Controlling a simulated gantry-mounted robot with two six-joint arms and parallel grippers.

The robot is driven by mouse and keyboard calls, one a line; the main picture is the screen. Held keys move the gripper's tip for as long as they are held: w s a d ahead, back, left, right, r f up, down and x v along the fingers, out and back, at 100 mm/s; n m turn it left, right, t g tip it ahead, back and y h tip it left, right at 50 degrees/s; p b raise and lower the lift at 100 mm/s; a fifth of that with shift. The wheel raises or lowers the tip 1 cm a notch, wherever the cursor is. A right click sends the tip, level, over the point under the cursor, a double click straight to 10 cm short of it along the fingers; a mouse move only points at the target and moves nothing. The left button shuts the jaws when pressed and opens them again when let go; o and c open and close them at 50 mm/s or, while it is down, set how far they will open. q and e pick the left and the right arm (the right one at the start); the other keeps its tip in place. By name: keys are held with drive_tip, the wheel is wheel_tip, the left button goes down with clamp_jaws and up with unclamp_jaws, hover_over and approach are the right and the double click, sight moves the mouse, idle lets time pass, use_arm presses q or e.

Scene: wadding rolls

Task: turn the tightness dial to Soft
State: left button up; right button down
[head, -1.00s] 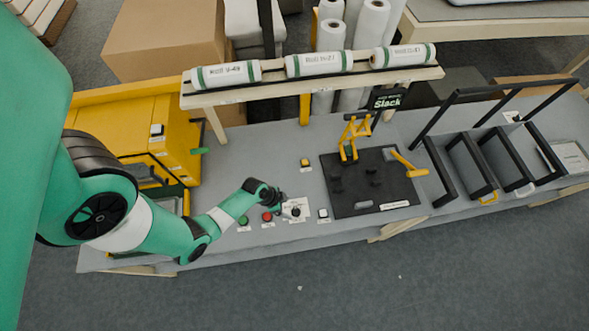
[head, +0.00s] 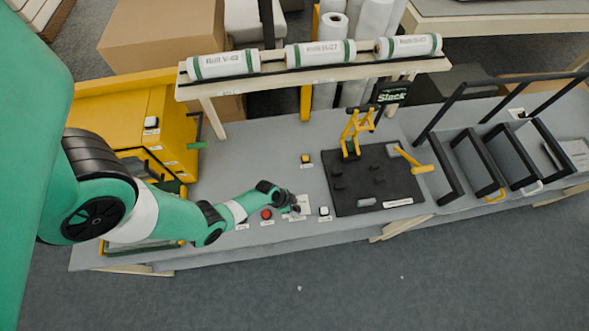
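The tightness dial sits on a pale label plate (head: 304,202) near the front edge of the grey bench. My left gripper (head: 290,203) is down at the dial and covers most of it. I cannot tell whether the fingers touch the dial or are open or shut, as they are small and dark. A black sign (head: 391,92) above the black fixture reads "Slack". The dial's pointer is hidden. My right gripper is not in view.
A red button (head: 266,214) is left of the dial and a white-topped button (head: 324,211) is right. A yellow button (head: 305,159) stands behind. The black fixture plate (head: 350,205) with a yellow lever (head: 413,160) lies to the right. Rolls rest on a shelf (head: 300,79).

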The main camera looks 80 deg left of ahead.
use_arm(q)
drive_tip(key=c, duration=0.5)
drive_tip(key=shift+n, duration=0.4)
drive_tip(key=n+y+p, duration=0.1)
drive_tip(key=n, duration=0.2)
drive_tip(key=shift+d+n+y, duration=0.15)
drive_tip(key=shift+n+y, duration=0.15)
drive_tip(key=shift+n+g+y, duration=0.3)
drive_tip(key=shift+n+y, duration=0.2)
drive_tip(key=shift+n, duration=0.7)
drive_tip(key=shift+w+d+n+g+y+b, duration=0.1)
drive_tip(key=shift+n+g+y+b, duration=0.5)
drive_tip(key=shift+n, duration=0.9)
